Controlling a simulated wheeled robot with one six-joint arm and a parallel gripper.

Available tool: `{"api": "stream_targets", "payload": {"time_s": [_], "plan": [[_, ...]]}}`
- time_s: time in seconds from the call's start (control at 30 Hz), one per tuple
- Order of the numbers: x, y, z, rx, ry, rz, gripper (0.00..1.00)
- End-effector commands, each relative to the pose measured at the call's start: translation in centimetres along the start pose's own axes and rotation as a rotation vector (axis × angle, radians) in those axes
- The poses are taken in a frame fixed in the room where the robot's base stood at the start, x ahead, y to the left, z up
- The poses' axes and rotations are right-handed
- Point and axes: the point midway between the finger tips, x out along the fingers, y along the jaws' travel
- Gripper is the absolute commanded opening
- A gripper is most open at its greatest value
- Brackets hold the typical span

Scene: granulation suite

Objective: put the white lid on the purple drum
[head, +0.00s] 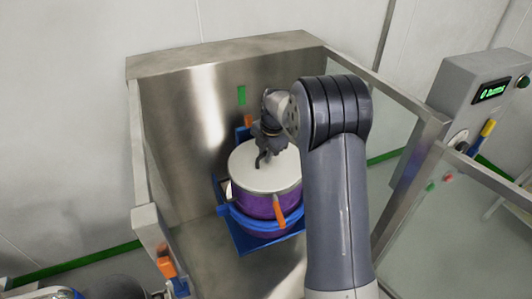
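The white lid (245,177) is at the top of the purple drum (255,206), roughly level and covering its opening. I see no clear gap between them, but I cannot tell if the lid is fully seated. My gripper (264,160) is dark and points down at the middle of the lid, at or touching its top. The fingers are small and dark here, so I cannot tell whether they are shut on a handle. My arm hides the drum's right side.
The drum stands in a blue cradle (248,244) with an orange latch (279,211) in front. A steel booth surrounds it, with a back wall (190,110) and side rails. A control box (480,88) with a green display stands at right.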

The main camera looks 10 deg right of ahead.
Motion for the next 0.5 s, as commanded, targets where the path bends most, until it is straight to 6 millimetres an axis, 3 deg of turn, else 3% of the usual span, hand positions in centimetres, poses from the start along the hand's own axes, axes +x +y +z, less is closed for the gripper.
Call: {"api": "stream_targets", "payload": {"time_s": [0.27,0.5], "plan": [[-0.04,0.01,0.00,0.000,0.000,0.000,0.37],[-0.11,-0.01,0.00,0.000,0.000,0.000,0.37]]}}
